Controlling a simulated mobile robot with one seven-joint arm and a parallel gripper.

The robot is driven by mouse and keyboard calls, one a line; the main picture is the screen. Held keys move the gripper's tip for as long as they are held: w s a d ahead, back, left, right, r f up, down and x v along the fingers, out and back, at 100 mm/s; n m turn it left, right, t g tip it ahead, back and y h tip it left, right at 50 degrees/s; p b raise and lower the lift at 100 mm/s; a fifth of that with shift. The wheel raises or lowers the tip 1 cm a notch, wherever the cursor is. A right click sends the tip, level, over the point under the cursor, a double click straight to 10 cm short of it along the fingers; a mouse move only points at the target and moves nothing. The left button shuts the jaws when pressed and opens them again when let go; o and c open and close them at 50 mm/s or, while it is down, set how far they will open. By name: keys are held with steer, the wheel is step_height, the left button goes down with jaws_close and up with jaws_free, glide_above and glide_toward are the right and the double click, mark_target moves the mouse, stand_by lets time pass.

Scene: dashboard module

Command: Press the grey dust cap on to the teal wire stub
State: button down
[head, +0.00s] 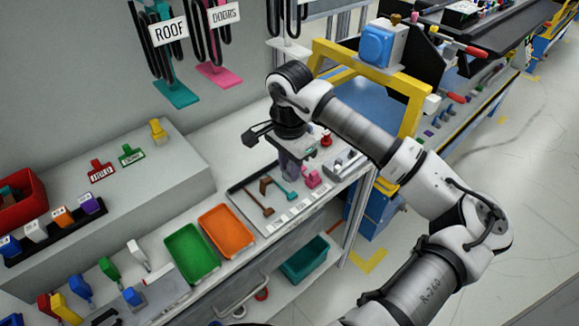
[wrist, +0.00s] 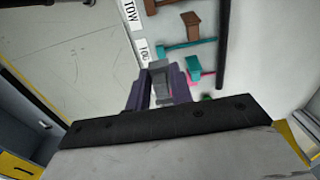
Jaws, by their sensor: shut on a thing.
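My gripper (head: 289,170) is over the labelled board in the head view. In the wrist view its purple fingers (wrist: 157,88) are shut on a grey block-shaped piece, the grey dust cap (wrist: 160,76). I cannot make the cap out in the head view. The teal wire stub (head: 281,188) lies on the board, just below the gripper in the picture, between a brown stub and a pink one. In the wrist view the teal stub (wrist: 194,62) is right of the held cap, apart from it in the picture. The height between them cannot be told.
The board (head: 240,190) also carries a brown stub (head: 266,187) and a pink stub (head: 312,178), with white labels along its front. Orange (head: 226,230) and green (head: 191,254) trays stand to the left. Grey parts (head: 345,163) and a red part (head: 326,138) are to the right.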

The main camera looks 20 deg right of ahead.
steer(key=b, duration=0.6)
glide_above(289, 196)
steer(key=shift+s+f, duration=0.1)
steer(key=shift+f, duration=2.85)
steer(key=shift+b, duration=1.2)
steer(key=shift+f+b, duration=1.3)
steer(key=c, duration=1.1)
jaws_free()
steer(key=shift+c, duration=0.2)
step_height(289, 196, up, 14)
steer(key=shift+f+b, duration=0.1)
steer(key=shift+b, duration=0.25)
